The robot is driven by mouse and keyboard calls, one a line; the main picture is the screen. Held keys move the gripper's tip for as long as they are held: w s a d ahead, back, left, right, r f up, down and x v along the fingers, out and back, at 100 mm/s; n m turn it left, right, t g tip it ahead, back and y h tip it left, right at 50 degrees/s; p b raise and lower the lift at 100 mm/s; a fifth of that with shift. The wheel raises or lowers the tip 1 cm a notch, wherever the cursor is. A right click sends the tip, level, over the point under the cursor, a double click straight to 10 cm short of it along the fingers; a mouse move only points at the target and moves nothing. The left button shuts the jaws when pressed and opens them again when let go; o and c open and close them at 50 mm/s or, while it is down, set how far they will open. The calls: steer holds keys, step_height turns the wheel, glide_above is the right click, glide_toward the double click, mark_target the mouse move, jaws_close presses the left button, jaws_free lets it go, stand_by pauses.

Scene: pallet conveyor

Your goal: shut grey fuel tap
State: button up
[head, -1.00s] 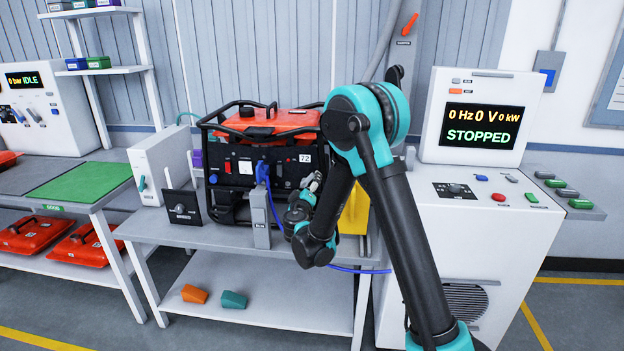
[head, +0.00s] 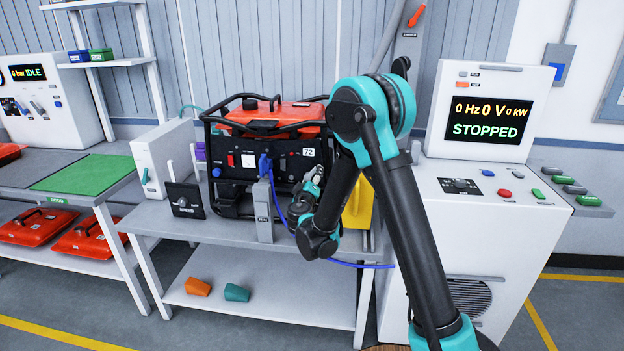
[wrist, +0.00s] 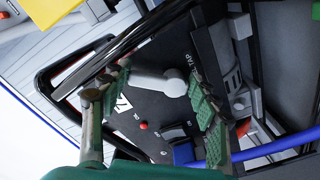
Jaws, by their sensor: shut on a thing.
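The grey fuel tap (wrist: 165,83) is a light grey lever with a rounded hub on the generator's dark panel, beside a label reading "TAP". In the wrist view my gripper (wrist: 158,92) has its green ribbed fingers on both sides of the lever, closed on it. The lever lies across the gap between the pads. In the head view my gripper (head: 311,183) is at the right front of the orange and black generator (head: 238,160), and the tap is hidden behind it.
A blue cable (head: 345,265) runs from a blue plug (head: 265,165) past my gripper. A grey post (head: 264,212) stands just left of it and a yellow panel (head: 359,205) to its right. The console (head: 485,125) reads "STOPPED". The lower shelf holds an orange and a teal wedge.

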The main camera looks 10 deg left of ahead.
steer(key=shift+n, duration=0.3)
steer(key=n, duration=0.3)
steer(key=shift+a+r, duration=0.25)
steer(key=n, duration=0.4)
steer(key=shift+a+r+n, duration=0.2)
steer(key=shift+a+n, duration=0.1)
steer(key=shift+a, duration=0.05)
steer(key=n, duration=0.3)
steer(key=shift+a+n, duration=0.3)
steer(key=shift+a, duration=0.05)
steer(key=shift+a+n, duration=0.2)
steer(key=shift+n, duration=0.8)
steer(key=shift+a+n, duration=0.15)
steer(key=shift+n, duration=0.85)
steer(key=o, duration=1.2)
steer(key=shift+c, duration=0.2)
